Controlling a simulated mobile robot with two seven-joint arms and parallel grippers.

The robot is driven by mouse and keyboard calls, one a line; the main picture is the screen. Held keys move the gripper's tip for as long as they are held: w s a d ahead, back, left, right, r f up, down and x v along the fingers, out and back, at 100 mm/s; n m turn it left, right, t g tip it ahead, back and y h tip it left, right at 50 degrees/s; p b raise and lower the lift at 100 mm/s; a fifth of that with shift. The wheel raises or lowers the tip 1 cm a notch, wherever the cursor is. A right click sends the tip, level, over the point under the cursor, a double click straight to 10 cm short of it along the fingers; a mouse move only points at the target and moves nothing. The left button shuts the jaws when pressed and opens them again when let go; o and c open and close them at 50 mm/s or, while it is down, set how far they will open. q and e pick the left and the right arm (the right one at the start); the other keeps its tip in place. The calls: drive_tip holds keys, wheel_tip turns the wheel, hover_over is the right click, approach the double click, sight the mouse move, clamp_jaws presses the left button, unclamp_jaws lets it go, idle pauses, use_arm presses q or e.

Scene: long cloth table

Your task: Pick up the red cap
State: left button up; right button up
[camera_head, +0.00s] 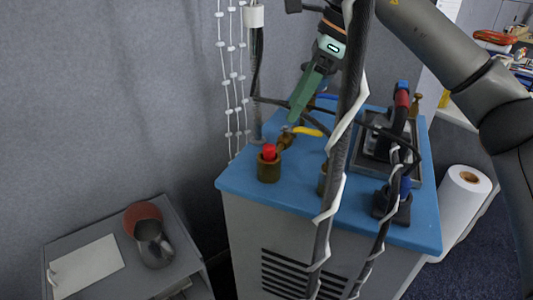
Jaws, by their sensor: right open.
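The small red cap (269,152) sits on top of a short brass-brown cylinder (268,171) near the left front edge of a blue-topped cabinet (240,182). My right gripper (297,111), with green fingers, comes down from the upper right. Its fingertips are above and to the right of the red cap, apart from it. The gripper is open, and nothing shows between its fingers. A dark vertical pole or cable with white wrapping stands in front and hides part of the cabinet top. My left gripper is not in view.
A brass fitting with a yellow handle (307,131) is close to the cap's right. A black device with red and blue parts (402,98) stands farther right. A grey side table (190,285) with a dark rounded object is lower left. A white roll (462,205) stands right.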

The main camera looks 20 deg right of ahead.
drive_tip(key=d, duration=0.1)
hover_over(270, 146)
drive_tip(key=s+d, duration=0.1)
drive_tip(key=d, duration=0.2)
wheel_tip(270, 146, down, 6)
drive_tip(key=shift+h, duration=0.3)
drive_tip(key=shift+a+p+x, duration=0.25)
drive_tip(key=shift+p+x, duration=0.1)
drive_tip(key=shift+x, duration=0.9)
drive_tip(key=shift+a+p+x, duration=0.2)
drive_tip(key=shift+p+x, duration=0.1)
drive_tip(key=shift+x, duration=0.9)
drive_tip(key=shift+w+r, duration=0.1)
drive_tip(key=shift+r, duration=0.15)
clamp_jaws()
